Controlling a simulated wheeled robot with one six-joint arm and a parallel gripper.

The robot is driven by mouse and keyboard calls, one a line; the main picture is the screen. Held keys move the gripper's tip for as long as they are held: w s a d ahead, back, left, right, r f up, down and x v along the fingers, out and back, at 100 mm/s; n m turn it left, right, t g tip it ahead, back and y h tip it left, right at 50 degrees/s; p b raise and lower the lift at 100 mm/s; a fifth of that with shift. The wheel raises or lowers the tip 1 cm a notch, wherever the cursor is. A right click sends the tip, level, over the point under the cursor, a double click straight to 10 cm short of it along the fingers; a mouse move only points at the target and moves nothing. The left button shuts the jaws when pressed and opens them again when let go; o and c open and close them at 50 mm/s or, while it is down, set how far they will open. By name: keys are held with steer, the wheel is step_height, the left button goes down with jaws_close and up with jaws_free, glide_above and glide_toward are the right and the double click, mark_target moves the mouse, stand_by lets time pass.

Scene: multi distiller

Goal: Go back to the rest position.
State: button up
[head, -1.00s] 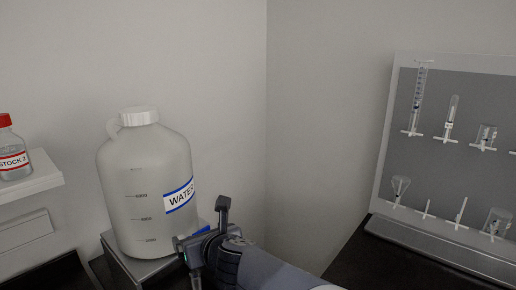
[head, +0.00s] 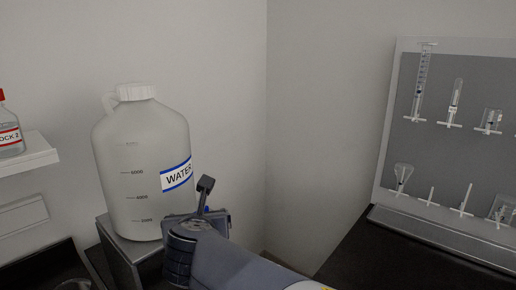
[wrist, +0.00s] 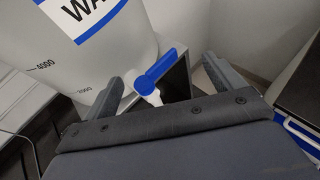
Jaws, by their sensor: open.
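My gripper (wrist: 162,88) is open and empty in the wrist view, its two dark fingers spread apart. Between and beyond the fingers is the blue tap handle (wrist: 157,69) with a white spout, on the large white water jug (wrist: 85,50). In the head view the jug (head: 140,190) stands upright with its WATER label facing forward. My gripper (head: 203,198) is at the jug's lower right there, and my arm hides the tap and part of the jug's stand. I cannot tell in the head view how far the fingers are from the jug.
The jug stands on a dark-sided stand (head: 135,252). A red-capped STOCK 2 bottle (head: 8,135) sits on a white shelf (head: 30,150) at left. A pegboard (head: 455,145) with glassware stands at right on a dark counter (head: 385,262). Bare wall corner lies between.

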steer(key=n+y+p, duration=0.1)
steer(key=p, duration=0.1)
steer(key=n+g+y+p, duration=0.1)
steer(key=n+y+p, duration=0.1)
steer(key=shift+w+d+r, duration=0.15)
steer(key=shift+w+r, duration=0.05)
steer(key=shift+w, duration=0.2)
steer(key=shift+f+n+g+y+p, duration=0.15)
steer(key=shift+n+g+y+p, duration=0.15)
steer(key=shift+y+p, duration=0.2)
